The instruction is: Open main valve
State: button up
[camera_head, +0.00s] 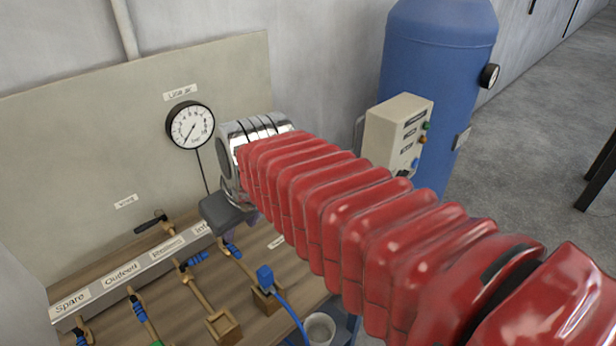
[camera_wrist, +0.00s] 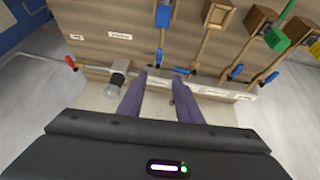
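My gripper (camera_wrist: 163,84) is open in the wrist view, its two dark fingers apart with nothing held between them. In the head view my gripper (camera_head: 228,214) hangs in front of the panel, above the wooden bench. No readable label marks the main valve. A red-handled valve (camera_wrist: 71,62) sits on a pipe at the left of the wrist view, away from the fingers. Blue-handled valves (camera_wrist: 182,71) lie along the labelled rail, one close to the right fingertip. A black lever (camera_head: 150,223) shows below the gauge panel in the head view. My arm hides part of the bench.
A pressure gauge (camera_head: 190,125) hangs on the beige panel (camera_head: 60,150). A blue tank (camera_head: 436,70) and a beige control box (camera_head: 397,138) stand behind my arm. A grey fitting with a clear bowl (camera_wrist: 115,84) is left of the fingers. A white cup (camera_head: 319,328) is near the bench front.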

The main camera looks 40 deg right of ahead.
jog(key=w+d+f, duration=0.1)
jog(key=w+d, duration=0.2)
jog(key=d, duration=0.6)
jog(key=w+d+f+h, duration=0.1)
jog(key=w+d, duration=0.3)
jog(key=d, duration=0.6)
jog(key=w+d, duration=0.3)
jog(key=d, duration=0.7)
jog(key=shift+w+d+f+n+g, duration=0.15)
jog(key=shift+w+f+n+g, duration=0.15)
jog(key=shift+w+f+g, duration=0.1)
jog(key=shift+f, duration=0.1)
jog(key=x, duration=1.3)
jog(key=shift+w+d+f, duration=0.15)
jog(key=shift+d+f, duration=0.1)
jog(key=shift+c, duration=0.5)
grip_shut()
